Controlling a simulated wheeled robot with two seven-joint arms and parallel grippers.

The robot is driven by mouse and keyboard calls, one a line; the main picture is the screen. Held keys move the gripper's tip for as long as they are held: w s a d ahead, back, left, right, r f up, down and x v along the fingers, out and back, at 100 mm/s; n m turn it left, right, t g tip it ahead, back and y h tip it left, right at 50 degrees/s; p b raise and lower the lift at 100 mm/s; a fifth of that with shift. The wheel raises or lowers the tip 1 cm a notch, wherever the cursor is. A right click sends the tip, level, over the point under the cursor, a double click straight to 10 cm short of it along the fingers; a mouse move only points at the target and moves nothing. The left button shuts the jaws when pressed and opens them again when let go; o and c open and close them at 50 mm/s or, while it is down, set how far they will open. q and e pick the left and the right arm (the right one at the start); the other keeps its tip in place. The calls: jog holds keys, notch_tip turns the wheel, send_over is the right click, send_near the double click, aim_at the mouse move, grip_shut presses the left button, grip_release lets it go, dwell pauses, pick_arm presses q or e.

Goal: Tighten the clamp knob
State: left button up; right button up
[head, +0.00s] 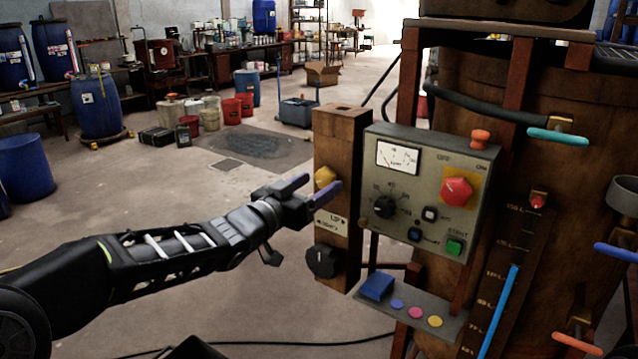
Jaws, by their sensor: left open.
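A wooden post (345,150) stands left of the grey control box. It carries a yellow knob (324,177), a label plate reading "UP" (331,222), and a black lobed knob (323,261) lower down. No label that I can read says which knob is the clamp knob. My left gripper (311,190) reaches in from the left with its two purple-tipped fingers apart and empty. The fingers are at about the yellow knob's height, and the nearer one overlaps the post's left edge in the picture. I cannot tell whether it touches. The black knob is below the gripper. My right gripper is not in view.
The control box (405,235) has a meter, a black dial, a red knob (457,190) and a green button (455,246). A small shelf (405,312) sits below it. The wooden vat (545,190) with coloured handles stands at the right. The floor left of the post is open.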

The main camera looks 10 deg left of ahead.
pick_arm(q)
jog(key=shift+w+d, duration=0.25)
jog(key=shift+w, duration=0.35)
jog(key=c, duration=1.4)
